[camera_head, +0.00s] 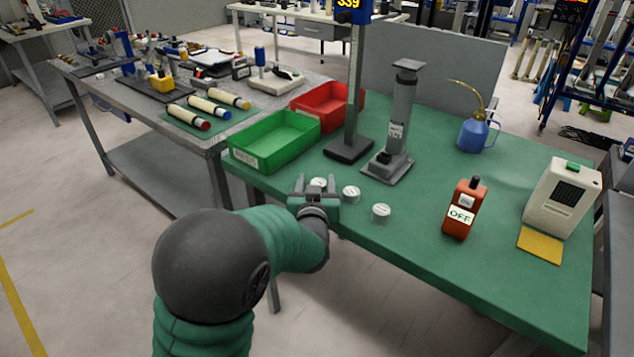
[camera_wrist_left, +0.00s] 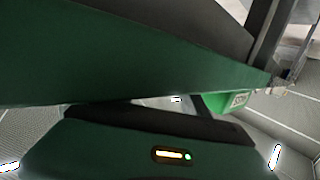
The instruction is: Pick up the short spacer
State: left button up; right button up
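Three small pale, round spacers stand in a row near the front edge of the green table: a left one (camera_head: 319,182), a middle one (camera_head: 351,194) and a right one (camera_head: 381,212). Which is the short one I cannot tell at this size. My left gripper (camera_head: 316,184) is at the table's front edge, its two fingers apart, with the left spacer showing between or just beyond them. No contact can be made out. The wrist view shows no spacer. My right gripper is in neither view.
A green bin (camera_head: 275,140) and red bin (camera_head: 328,105) stand behind the gripper. A dark post base (camera_head: 349,150) and grey press (camera_head: 392,150) stand behind the spacers. A red OFF box (camera_head: 463,210) is further right. The table front right is clear.

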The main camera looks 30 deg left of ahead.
pick_arm(q)
jog(key=shift+w+d, duration=0.15)
jog(key=shift+d, duration=0.45)
jog(key=c, duration=0.5)
jog(key=shift+a, duration=0.2)
jog(key=c, duration=0.5)
jog(key=shift+a+f, duration=0.1)
jog(key=shift+a, duration=0.15)
grip_shut()
jog(key=shift+d, duration=0.15)
